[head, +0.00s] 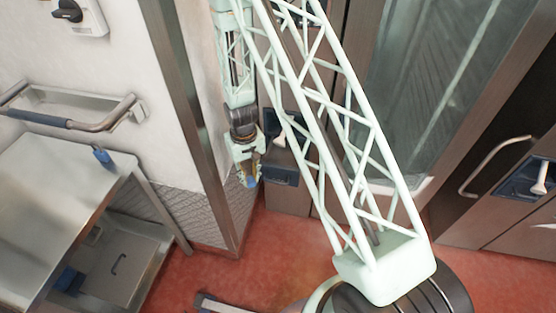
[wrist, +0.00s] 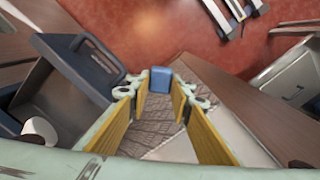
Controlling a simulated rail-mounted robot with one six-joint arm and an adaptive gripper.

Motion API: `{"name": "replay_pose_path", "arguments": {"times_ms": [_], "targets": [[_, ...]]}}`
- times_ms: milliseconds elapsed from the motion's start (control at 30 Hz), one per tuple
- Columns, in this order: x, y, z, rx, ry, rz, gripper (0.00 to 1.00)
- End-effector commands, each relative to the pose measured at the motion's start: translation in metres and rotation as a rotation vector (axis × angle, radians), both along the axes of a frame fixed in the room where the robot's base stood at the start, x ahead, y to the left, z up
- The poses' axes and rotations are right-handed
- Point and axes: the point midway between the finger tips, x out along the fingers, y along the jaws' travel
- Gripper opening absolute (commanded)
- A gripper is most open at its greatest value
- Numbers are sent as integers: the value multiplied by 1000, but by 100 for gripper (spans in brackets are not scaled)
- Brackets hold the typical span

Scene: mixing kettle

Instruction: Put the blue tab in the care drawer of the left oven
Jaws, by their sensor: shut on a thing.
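My gripper (head: 247,166) points down and is shut on the blue tab (wrist: 160,79). The tab is a small blue block between the fingertips (wrist: 160,92), and its lower end also shows in the head view (head: 250,182). The care drawer (wrist: 85,66) of the left oven, dark blue with a bar handle, stands open left of my gripper in the wrist view. A white round thing (wrist: 40,131) lies in it. In the head view the drawer (head: 284,174) is just right of my gripper, partly hidden by my arm's lattice. The tab is outside the drawer, beside it.
A steel table (head: 60,190) with a small blue thing (head: 102,155) on it stands at left, below a wall rail (head: 70,123). A metal post (head: 190,110) stands close left of my gripper. Another blue drawer (head: 522,180) shows at right. Red floor lies below.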

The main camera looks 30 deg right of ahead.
Motion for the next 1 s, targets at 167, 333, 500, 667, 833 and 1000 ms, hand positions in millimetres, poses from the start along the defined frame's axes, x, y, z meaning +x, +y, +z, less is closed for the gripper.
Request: {"name": "replay_pose_path", "arguments": {"times_ms": [167,333,500,667,833,1000], "targets": [[0,0,0,0,0,0,10],[0,0,0,0,0,0,10],[0,0,0,0,0,0,10],[0,0,0,0,0,-3,10],[-1,-2,2,0,0,-36,10],[-3,-7,7,0,0,-125,10]]}}
